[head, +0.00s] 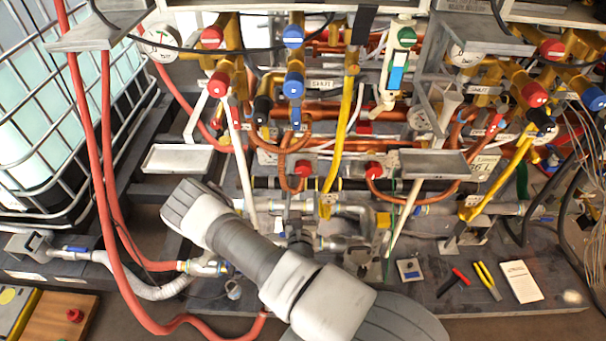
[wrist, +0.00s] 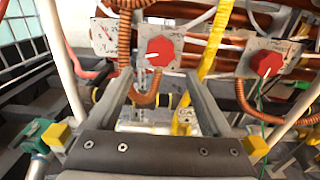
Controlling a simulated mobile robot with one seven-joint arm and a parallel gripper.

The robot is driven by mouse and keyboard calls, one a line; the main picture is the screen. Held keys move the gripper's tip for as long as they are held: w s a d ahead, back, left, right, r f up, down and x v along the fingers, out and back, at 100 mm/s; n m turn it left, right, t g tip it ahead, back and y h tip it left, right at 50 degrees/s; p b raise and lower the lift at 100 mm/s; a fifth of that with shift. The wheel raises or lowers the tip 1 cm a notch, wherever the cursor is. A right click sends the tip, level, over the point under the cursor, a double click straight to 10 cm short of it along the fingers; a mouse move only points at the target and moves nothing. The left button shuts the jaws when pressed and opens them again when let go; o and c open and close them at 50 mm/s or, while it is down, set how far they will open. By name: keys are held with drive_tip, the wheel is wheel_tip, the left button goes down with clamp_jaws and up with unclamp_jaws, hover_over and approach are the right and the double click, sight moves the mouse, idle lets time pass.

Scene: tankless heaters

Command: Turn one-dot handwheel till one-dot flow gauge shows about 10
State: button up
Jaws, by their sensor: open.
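In the wrist view a red eight-sided handwheel (wrist: 160,50) sits on a pale plate, between and beyond the tips of my gripper (wrist: 160,80). My gripper is open, with nothing between its grey fingers, and looks apart from the wheel. A second red handwheel (wrist: 267,63) sits on another plate to the right. Small red wheels also show in the head view, one at the middle (head: 303,168) and one to its right (head: 373,170). Dot marks are too small to tell, so I cannot say which wheel is the one-dot one. Gauges show at upper left (head: 160,40) and right (head: 420,118); their readings are not legible.
Copper pipes and a yellow hose (head: 341,135) run close around the wheels. Pale slanted rods stand at both sides. My arm covers the lower middle.

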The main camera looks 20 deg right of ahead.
sight(303, 173)
drive_tip(key=b+x, duration=0.1)
drive_tip(key=x, duration=0.9)
drive_tip(key=shift+w, duration=0.2)
drive_tip(key=c, duration=1.1)
drive_tip(key=n+p, duration=0.1)
drive_tip(key=n, duration=0.4)
drive_tip(key=shift+s+d, duration=0.1)
drive_tip(key=o, duration=1.1)
